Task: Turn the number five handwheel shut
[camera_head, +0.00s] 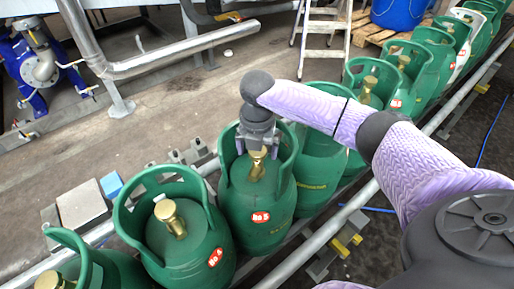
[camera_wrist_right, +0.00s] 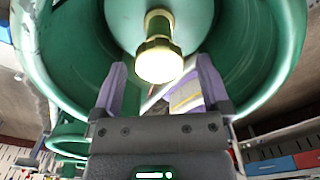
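The number five cylinder (camera_head: 262,200) is green with a red and white label and a tall collar open at the top. Its brass handwheel valve (camera_head: 257,163) stands inside the collar; it also shows in the right wrist view (camera_wrist_right: 158,60). My right gripper (camera_head: 258,147) is directly over this valve, inside the collar opening, pointing down. Its two lilac fingers are spread, with the brass handwheel in line with the gap between them in the right wrist view. I see no clear contact between fingers and brass. My left gripper is out of view.
The number four cylinder (camera_head: 172,238) stands close on the left, and more green cylinders (camera_head: 322,170) run in a row to the upper right. A metal rail (camera_head: 325,233) runs along their near side. A grey block (camera_head: 82,205) lies behind at left.

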